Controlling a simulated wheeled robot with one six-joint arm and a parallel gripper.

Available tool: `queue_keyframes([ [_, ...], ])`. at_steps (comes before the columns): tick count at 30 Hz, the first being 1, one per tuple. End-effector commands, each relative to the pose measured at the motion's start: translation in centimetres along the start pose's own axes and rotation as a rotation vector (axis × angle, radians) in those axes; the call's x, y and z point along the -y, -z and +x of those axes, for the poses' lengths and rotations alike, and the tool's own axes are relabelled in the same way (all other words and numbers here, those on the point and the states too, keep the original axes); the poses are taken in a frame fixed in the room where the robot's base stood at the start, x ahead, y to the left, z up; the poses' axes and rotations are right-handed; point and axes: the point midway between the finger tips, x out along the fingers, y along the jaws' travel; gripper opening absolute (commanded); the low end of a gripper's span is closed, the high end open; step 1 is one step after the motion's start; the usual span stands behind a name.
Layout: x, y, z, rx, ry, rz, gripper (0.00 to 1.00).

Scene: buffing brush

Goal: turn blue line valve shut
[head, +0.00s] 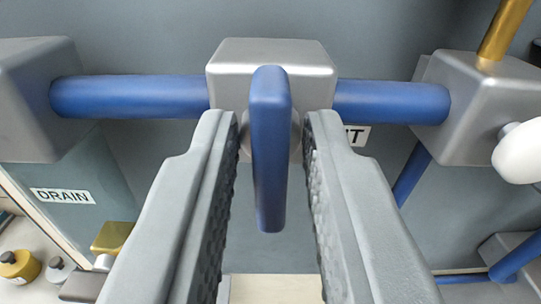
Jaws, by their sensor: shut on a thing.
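The blue line valve has a silver block body (225,75) set in a horizontal blue pipe (130,96). Its blue handle (270,150) stands upright in the picture, crosswise to the pipe, its lower end toward me. My gripper (270,130) has one finger on each side of the handle, with the tips close to the valve's round silver hub. It is shut on the handle, though narrow gaps seem to show beside it from this angle. The exact contact points are hidden.
Silver blocks stand at the left (35,100) and right (480,110) pipe ends. A white knob (518,152) and a brass pipe (505,28) are at the right. A DRAIN label (63,196) and a yellow container (18,266) are lower left. A grey panel lies behind.

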Motion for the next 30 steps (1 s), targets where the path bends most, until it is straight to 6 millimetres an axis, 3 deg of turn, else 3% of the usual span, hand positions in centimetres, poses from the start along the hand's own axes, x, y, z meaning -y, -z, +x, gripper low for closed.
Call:
queue_keyframes([
  [13,0.0,0.0,0.0,0.000,0.000,0.043,0.00],
  [14,0.0,0.0,0.0,0.000,0.000,0.043,0.24],
  [15,0.0,0.0,0.0,0.000,0.000,0.043,0.32],
  [25,0.0,0.0,-0.1,0.000,0.000,0.043,0.32],
  [30,0.0,0.1,-1.5,-0.002,0.000,0.042,0.32],
])
